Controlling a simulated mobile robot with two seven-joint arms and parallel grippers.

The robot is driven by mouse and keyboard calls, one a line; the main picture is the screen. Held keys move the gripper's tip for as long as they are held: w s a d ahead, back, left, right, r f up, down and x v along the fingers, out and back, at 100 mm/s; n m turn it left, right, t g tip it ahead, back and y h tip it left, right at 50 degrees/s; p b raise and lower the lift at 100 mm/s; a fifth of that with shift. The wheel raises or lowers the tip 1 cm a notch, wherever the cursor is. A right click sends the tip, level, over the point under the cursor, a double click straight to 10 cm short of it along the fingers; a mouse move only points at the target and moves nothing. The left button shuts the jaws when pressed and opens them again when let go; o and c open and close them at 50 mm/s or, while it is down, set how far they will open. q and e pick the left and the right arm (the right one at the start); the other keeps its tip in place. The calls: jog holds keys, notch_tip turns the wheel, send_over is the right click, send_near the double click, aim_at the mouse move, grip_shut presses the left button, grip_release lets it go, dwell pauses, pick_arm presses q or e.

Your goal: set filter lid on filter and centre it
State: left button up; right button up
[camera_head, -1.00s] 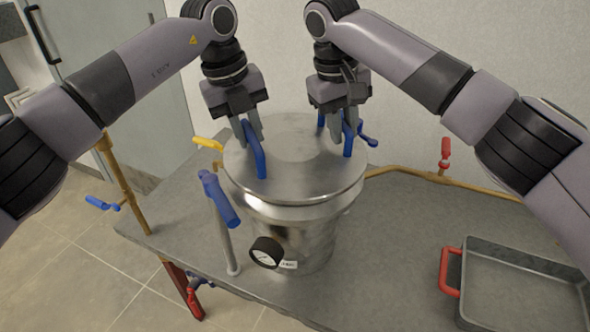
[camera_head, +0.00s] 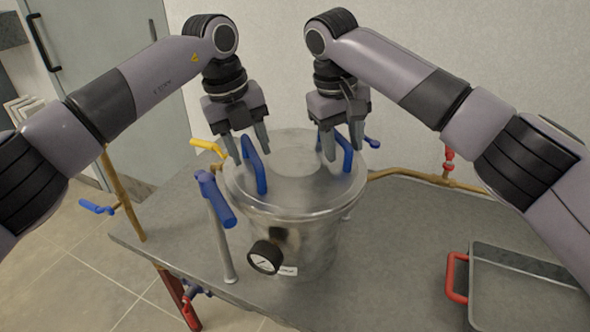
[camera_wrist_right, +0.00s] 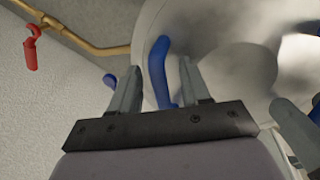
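The round steel filter lid (camera_head: 296,184) lies on top of the steel filter (camera_head: 318,242), roughly level; small offsets at its rim cannot be judged. It has a blue left handle (camera_head: 256,172) and a blue right handle (camera_head: 348,160). My left gripper (camera_head: 250,150) is open, its fingers apart on either side of the left handle. My right gripper (camera_head: 343,150) is open around the right handle. In the right wrist view the blue handle (camera_wrist_right: 158,72) stands between the spread fingers of my right gripper (camera_wrist_right: 163,88), with gaps to both.
A gauge (camera_head: 264,257) sits on the filter's front. A blue-handled valve (camera_head: 216,199) stands close at its left, a yellow handle (camera_head: 208,147) behind. A tray with a red handle (camera_head: 456,278) is at the right of the grey table (camera_head: 400,225). A brass pipe (camera_head: 410,176) runs behind.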

jog(key=shift+r, duration=0.1)
pick_arm(q)
notch_tip(320, 180, up, 12)
jog(key=a, duration=0.2)
jog(key=shift+s+f, duration=0.15)
jog(key=shift+s, duration=0.2)
pick_arm(e)
notch_tip(320, 180, up, 12)
jog(key=a, duration=0.2)
jog(key=shift+s+f, duration=0.2)
jog(key=shift+s, duration=0.1)
pick_arm(q)
jog(key=shift+a, duration=0.1)
pick_arm(e)
jog(key=shift+a, duration=0.1)
